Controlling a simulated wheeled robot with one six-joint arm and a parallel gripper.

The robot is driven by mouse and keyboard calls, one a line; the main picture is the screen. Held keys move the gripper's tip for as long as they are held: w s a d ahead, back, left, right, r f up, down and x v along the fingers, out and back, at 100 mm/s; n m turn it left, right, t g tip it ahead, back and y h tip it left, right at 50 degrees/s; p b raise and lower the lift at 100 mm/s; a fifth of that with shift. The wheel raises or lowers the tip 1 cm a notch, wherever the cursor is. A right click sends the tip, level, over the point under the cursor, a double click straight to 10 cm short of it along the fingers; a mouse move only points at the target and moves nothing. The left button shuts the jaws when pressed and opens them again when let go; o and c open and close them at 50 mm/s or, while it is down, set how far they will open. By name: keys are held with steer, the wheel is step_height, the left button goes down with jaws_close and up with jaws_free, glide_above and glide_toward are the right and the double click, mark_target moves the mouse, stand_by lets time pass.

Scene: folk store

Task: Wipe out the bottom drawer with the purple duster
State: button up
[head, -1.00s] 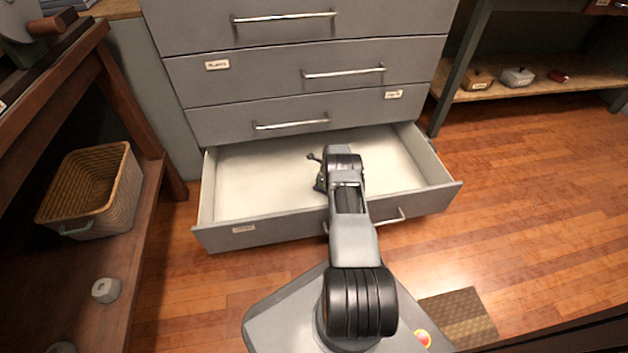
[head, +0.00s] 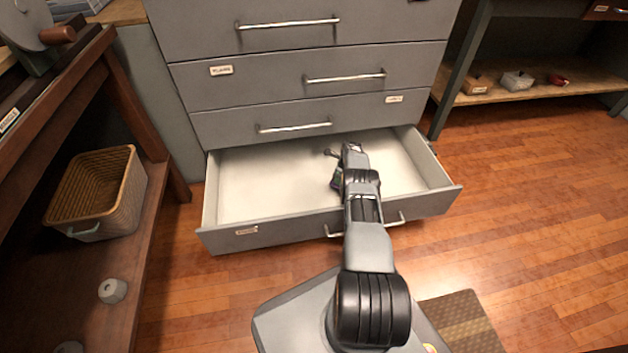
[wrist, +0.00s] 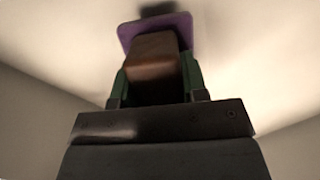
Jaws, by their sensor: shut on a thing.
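The bottom drawer (head: 280,182) is pulled out from the grey cabinet, its pale inside largely bare. My arm reaches over its front into it. My gripper (wrist: 155,85) is shut on the brown block-like handle of the purple duster, and its green fingers flank that handle in the wrist view. The duster's purple pad (wrist: 187,24) shows beyond the handle, in front of the drawer's pale surface. Whether the pad touches the drawer floor I cannot tell. In the head view my arm mostly hides the duster.
Closed drawers with bar handles (head: 295,127) stand above the open one. A wooden shelf unit at left holds a wicker basket (head: 97,195). A low shelf at right holds small items (head: 517,80). Wooden floor (head: 520,220) is clear at right, with a brown mat (head: 460,320) near my base.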

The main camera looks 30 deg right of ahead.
steer(key=shift+r+p, duration=1.5)
steer(key=shift+r, duration=0.95)
